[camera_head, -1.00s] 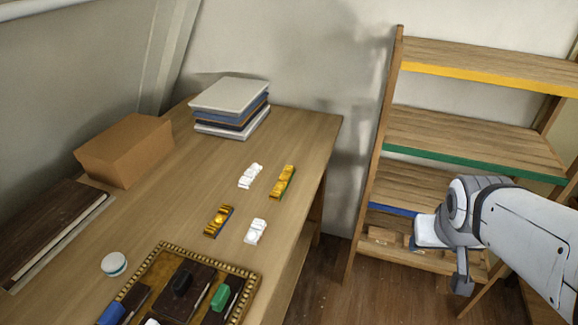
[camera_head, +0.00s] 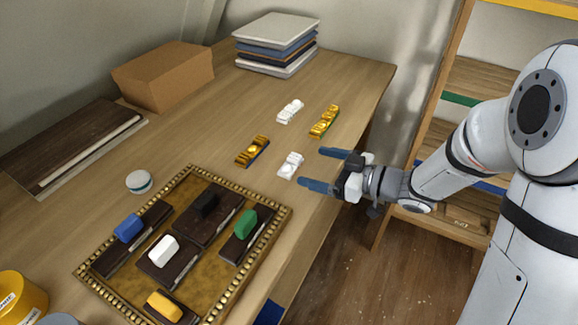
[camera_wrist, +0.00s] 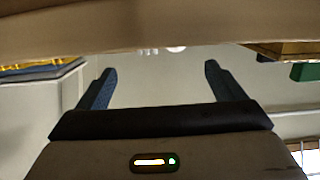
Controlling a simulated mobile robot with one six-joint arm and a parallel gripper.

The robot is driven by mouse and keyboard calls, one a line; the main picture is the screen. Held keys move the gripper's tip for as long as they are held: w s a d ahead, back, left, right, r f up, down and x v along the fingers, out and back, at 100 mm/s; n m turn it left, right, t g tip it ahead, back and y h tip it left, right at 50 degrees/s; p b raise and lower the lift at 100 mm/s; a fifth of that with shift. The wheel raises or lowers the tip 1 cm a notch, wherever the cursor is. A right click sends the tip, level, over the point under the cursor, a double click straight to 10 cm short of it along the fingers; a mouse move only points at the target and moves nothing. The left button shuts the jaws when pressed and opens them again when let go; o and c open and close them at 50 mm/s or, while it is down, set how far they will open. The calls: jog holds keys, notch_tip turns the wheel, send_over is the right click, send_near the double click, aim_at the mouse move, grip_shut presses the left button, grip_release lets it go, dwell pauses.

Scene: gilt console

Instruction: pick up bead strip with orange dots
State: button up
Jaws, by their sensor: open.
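Four small strips lie on the wooden table (camera_head: 215,115) in the head view. Two are gold: one with a green side (camera_head: 324,121) and one with a blue side (camera_head: 252,151). Two are white: a far one (camera_head: 290,110) and a near one (camera_head: 291,165). I cannot make out orange dots on any of them. My gripper (camera_head: 312,168) is open and empty at the table's right edge, its blue fingers pointing left, just right of the near white strip. In the wrist view its two fingers (camera_wrist: 158,72) stand wide apart with nothing between them.
A gold-framed tray (camera_head: 283,222) with dark blocks and coloured handles lies in front. A round white-lidded jar (camera_head: 139,182), a cardboard box (camera_head: 163,75) and a stack of books (camera_head: 275,45) stand on the table. A shelf (camera_head: 470,125) stands behind my arm at the right.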

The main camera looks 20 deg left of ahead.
aim_at(297, 165)
jog(key=a, duration=0.2)
jog(key=a+f, duration=0.1)
jog(key=a, duration=0.1)
jog(key=a+b, duration=0.1)
jog(key=a, duration=0.1)
jog(key=shift+w+a+f, duration=0.15)
jog(key=shift+a+f, duration=0.05)
jog(key=shift+f, duration=0.2)
jog(key=shift+w+a, duration=0.1)
jog(key=shift+a, duration=0.45)
jog(key=shift+c, duration=0.3)
